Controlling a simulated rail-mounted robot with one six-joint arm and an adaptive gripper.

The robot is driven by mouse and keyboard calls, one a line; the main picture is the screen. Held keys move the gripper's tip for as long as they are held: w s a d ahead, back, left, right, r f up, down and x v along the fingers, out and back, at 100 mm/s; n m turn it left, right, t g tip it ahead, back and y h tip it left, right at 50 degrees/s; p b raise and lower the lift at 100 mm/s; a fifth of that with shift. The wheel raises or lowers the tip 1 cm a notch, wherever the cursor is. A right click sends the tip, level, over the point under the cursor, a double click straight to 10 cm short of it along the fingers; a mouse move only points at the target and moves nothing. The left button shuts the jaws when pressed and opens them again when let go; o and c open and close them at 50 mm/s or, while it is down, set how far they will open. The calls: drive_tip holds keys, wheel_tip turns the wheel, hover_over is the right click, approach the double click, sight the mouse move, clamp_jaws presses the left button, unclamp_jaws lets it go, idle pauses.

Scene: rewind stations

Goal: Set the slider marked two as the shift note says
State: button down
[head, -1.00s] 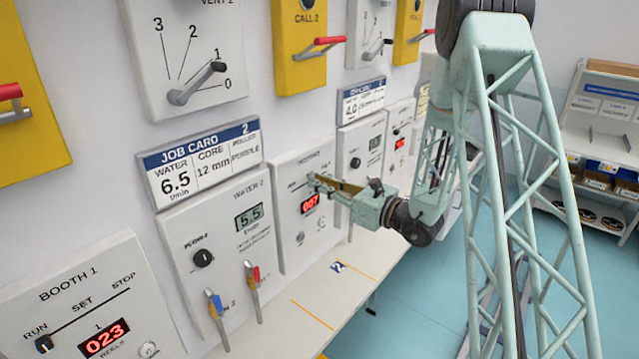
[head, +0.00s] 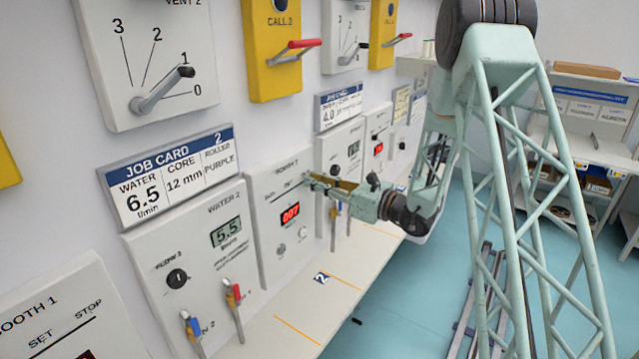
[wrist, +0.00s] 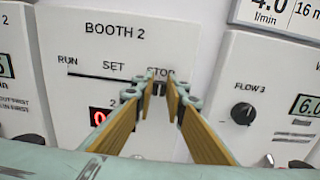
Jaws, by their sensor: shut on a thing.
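The Booth 2 panel (head: 262,225) is a pale box on the wall with a red 007 display (head: 290,215). It also shows in the wrist view (wrist: 70,32), with a horizontal slider track (wrist: 95,75) labelled RUN, SET and STOP from left to right. My gripper (wrist: 160,80) is shut on the slider knob (wrist: 158,89), which is mostly hidden between the fingertips. The knob is at the right end of the track, just under STOP. In the head view my gripper (head: 312,179) reaches the panel's upper right. I cannot make out a shift note.
The Water 2 panel (head: 215,275) is left of Booth 2, with blue- and red-handled levers below. Job card 2 (head: 170,175) hangs above it. A Flow 3 panel (wrist: 245,75) stands close on the right.

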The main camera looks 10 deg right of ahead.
drive_tip(key=shift+w+d, duration=0.1)
drive_tip(key=c, duration=2.6)
unclamp_jaws()
drive_tip(key=shift+w+d, duration=0.1)
drive_tip(key=shift+d, duration=0.05)
drive_tip(key=v, duration=1.2)
